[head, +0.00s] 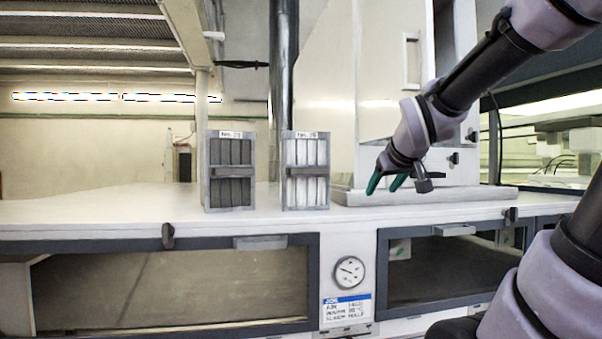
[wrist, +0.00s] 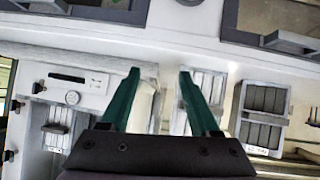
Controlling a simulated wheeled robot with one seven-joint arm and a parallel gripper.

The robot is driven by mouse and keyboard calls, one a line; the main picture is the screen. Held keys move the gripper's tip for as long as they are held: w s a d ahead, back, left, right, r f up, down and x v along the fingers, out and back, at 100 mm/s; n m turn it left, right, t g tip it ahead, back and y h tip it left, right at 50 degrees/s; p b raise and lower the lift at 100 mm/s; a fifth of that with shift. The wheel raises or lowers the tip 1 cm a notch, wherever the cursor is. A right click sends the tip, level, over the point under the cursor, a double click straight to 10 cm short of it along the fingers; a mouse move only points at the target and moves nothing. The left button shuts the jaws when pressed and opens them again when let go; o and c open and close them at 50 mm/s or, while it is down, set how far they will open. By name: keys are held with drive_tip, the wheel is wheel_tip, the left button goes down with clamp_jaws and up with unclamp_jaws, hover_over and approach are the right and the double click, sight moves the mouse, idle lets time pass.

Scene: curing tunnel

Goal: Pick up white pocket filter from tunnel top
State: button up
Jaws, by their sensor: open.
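The white pocket filter (head: 305,188) stands upright on the tunnel top (head: 120,213), in a grey frame with pale pockets and a label along its upper edge. My gripper (head: 383,191) is open and empty, to the right of the white filter and apart from it. In the wrist view my gripper (wrist: 159,75) shows two green fingers spread wide. The white filter (wrist: 211,84) lies there behind and beside the right finger, which hides part of it.
A similar dark filter (head: 230,190) stands left of the white one, with a gap between them; it also shows in the wrist view (wrist: 262,115). A dark vertical pipe (head: 284,70) rises behind. A white cabinet (head: 335,100) stands behind my gripper. The left tunnel top is clear.

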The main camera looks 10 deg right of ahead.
drive_tip(key=w+d+r+n+t, duration=0.25)
drive_tip(key=w+r+n, duration=0.2)
drive_tip(key=w, duration=0.35)
drive_tip(key=n+y, duration=1.4)
drive_tip(key=n, duration=0.8)
approach(303, 171)
drive_tip(key=shift+g, duration=0.45)
drive_tip(key=x, duration=1.1)
drive_tip(key=shift+w+r, duration=0.15)
drive_tip(key=shift+r, duration=0.1)
clamp_jaws()
drive_tip(key=shift+d, duration=0.1)
